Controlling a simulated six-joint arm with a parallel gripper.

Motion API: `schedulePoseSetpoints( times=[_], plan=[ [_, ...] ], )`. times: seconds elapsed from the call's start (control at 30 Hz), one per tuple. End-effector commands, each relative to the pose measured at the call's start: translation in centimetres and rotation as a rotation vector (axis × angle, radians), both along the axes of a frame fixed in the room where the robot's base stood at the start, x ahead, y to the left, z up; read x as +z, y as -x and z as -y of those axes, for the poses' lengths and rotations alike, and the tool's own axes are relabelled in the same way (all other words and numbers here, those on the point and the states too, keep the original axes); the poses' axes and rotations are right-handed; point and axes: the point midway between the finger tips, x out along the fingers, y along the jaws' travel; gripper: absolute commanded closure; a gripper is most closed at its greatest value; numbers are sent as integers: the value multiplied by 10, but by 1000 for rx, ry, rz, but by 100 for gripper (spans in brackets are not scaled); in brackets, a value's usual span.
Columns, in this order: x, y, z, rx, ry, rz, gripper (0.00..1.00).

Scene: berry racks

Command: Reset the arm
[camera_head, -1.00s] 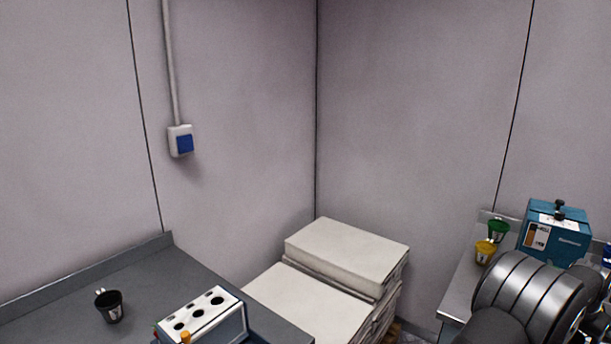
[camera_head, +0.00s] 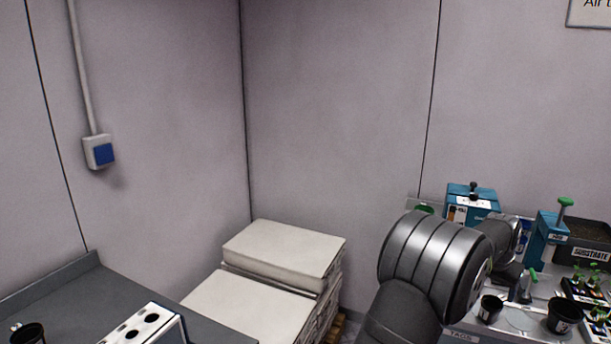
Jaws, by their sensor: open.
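My arm shows at the right, with its large grey ribbed joint (camera_head: 428,262) in front of the right-hand bench. Beyond that joint, the far part of my arm reaches right and down over the bench. My gripper (camera_head: 523,290) appears small at its end, low over the bench between two black pots, and is partly hidden by the arm. It is open, and I see nothing held in it. The gap between its fingers is too small to make out.
A left black pot (camera_head: 490,308) and a right black pot (camera_head: 563,315) stand on the right bench. Behind are a teal box (camera_head: 471,202), a teal dispenser (camera_head: 546,240) and a substrate bin (camera_head: 590,236). Stacked white slabs (camera_head: 285,250) and a grey bench (camera_head: 65,295) lie left.

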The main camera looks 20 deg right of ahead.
Motion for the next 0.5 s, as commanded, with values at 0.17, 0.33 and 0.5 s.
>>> schedulePoseSetpoints(
  times=[0.17, 0.33, 0.5],
  plan=[
    [-40, -4, 14, 0, -5, -3, 29],
    [-71, -8, 26, -1, -6, -2, 29],
    [-101, -12, 38, -1, -5, -2, 29]
  ],
)
